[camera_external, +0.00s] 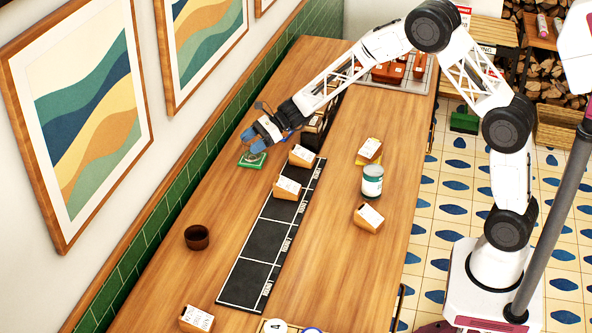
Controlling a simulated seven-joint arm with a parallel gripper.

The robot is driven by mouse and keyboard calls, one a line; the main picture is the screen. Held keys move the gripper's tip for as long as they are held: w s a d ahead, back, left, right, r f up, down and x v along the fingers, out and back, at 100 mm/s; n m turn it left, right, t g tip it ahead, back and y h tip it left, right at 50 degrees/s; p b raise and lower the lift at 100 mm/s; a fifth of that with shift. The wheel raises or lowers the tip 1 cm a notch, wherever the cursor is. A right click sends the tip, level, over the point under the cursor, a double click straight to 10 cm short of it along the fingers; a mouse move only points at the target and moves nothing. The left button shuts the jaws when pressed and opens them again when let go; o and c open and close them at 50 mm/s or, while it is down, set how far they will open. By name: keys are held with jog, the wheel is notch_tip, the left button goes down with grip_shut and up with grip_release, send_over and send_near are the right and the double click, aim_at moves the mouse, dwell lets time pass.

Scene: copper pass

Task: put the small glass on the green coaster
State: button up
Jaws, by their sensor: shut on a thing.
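The green coaster (252,160) lies on the wooden table near the green-tiled wall, left of the small boxes. My gripper (249,137) is just above the coaster, with its blue fingertips pointing down and left. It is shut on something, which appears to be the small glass. The glass is too small and clear to make out well, and the fingers partly hide it. I cannot tell whether the glass touches the coaster.
A black mat (265,241) with marked squares runs along the table. Labelled boxes (287,187) stand at its far end. A jar (372,181) is to the right and a brown bowl (197,237) to the left. Table around the bowl is clear.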

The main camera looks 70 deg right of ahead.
jog(key=shift+f, duration=0.2)
jog(key=shift+f, duration=0.15)
jog(key=o, duration=1)
jog(key=shift+s+d+r, duration=0.1)
jog(key=shift+d+r, duration=0.05)
jog(key=shift+r, duration=0.1)
jog(key=v, duration=1.1)
jog(key=shift+s+d, duration=0.25)
